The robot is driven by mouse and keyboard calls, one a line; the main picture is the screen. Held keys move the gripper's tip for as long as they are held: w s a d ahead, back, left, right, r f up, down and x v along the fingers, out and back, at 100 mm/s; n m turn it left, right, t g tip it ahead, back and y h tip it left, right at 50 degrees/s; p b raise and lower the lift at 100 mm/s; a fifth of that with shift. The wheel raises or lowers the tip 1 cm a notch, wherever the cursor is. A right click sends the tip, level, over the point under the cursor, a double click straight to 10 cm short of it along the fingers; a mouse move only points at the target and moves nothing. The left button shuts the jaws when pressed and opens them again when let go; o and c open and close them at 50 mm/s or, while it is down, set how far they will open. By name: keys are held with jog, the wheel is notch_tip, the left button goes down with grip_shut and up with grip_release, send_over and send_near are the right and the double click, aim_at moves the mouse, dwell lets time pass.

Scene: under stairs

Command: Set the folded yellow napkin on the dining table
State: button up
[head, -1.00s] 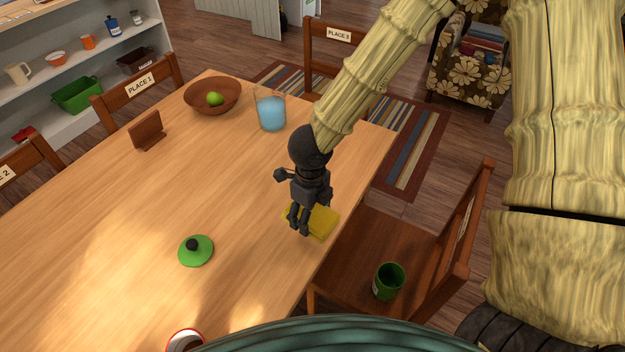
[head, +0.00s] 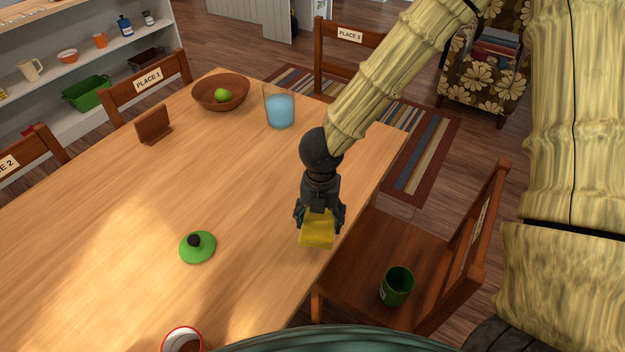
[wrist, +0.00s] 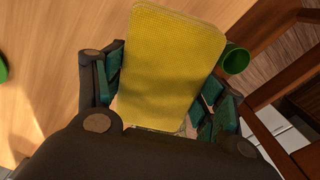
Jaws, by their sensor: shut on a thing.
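The folded yellow napkin (head: 318,229) is held between the fingers of my gripper (head: 320,214), near the right edge of the dining table (head: 130,215). In the wrist view the napkin (wrist: 172,65) fills the space between the two fingers of my gripper (wrist: 165,95), which is shut on it. The napkin is over the wooden tabletop. I cannot tell for sure whether its underside touches the wood or hangs just above it.
A green lid (head: 197,247), a glass of blue liquid (head: 279,108), a brown bowl (head: 221,94) with a green fruit and a wooden holder (head: 153,126) stand on the table. A chair with a green cup (head: 397,286) is at the right. The table's middle is clear.

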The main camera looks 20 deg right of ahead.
jog(key=w+p, duration=0.1)
jog(key=w, duration=0.4)
jog(key=w+f+p, duration=0.1)
jog(key=w, duration=0.4)
jog(key=w+p, duration=0.2)
jog(key=w, duration=0.3)
jog(key=shift+w+d+f, duration=0.1)
jog(key=shift+f, duration=0.05)
jog(key=shift+f+p, duration=0.35)
jog(key=shift+f, duration=1.45)
jog(key=shift+f, duration=0.15)
jog(key=o, duration=1.4)
jog(key=shift+o, duration=0.2)
notch_tip(320, 180, up, 12)
jog(key=b, duration=0.1)
